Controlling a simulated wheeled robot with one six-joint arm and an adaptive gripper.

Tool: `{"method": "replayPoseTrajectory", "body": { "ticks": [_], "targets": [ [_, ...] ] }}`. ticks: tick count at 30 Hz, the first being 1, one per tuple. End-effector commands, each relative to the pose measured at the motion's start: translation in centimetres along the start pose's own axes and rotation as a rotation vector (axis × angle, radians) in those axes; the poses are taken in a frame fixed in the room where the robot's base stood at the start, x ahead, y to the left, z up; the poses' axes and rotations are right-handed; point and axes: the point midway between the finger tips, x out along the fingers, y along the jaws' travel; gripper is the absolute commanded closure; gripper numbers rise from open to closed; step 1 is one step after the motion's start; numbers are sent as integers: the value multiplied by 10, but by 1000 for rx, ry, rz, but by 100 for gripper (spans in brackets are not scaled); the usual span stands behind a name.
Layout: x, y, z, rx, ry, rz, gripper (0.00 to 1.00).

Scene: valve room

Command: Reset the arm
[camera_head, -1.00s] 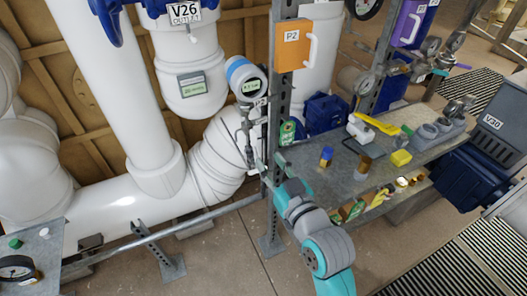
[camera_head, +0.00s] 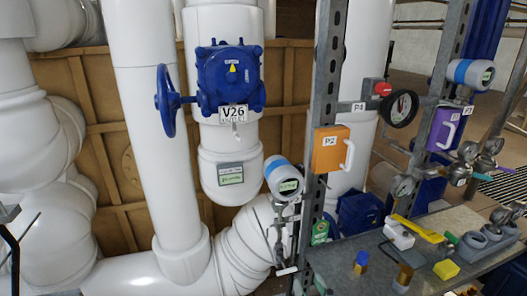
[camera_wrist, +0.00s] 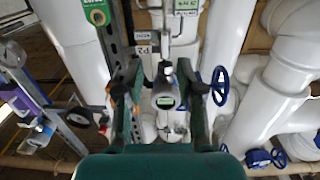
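My gripper (camera_wrist: 160,72) shows in the wrist view as two dark green fingers standing well apart. Nothing is held between them; a round-faced transmitter (camera_wrist: 165,97) and a grey pipe show through the gap, in the background. In the head view my gripper is not in clear sight. The head view shows the same kind of transmitter (camera_head: 284,178), with a blue cap, beside a steel post.
Blue valve V26 (camera_head: 228,80) sits on a white pipe. An orange P2 box (camera_head: 328,150) hangs on the steel post (camera_head: 326,70). A grey bench (camera_head: 350,262) at the right holds a yellow-handled tool (camera_head: 418,228) and small parts. Large white pipes fill the left.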

Motion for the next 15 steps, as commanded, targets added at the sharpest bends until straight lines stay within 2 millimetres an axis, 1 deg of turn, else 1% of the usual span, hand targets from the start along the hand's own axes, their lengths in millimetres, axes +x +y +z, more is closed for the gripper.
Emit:
{"method": "replayPoseTrajectory", "body": {
  "ticks": [1, 6, 11, 15],
  "targets": [
    [-12, 2, 16, 6, -18, 12, 62],
    [-54, 8, 55, 24, -52, 61, 62],
    [-97, 11, 87, 35, -85, 102, 62],
    [-137, 12, 109, 40, -112, 134, 62]
  ]
}}
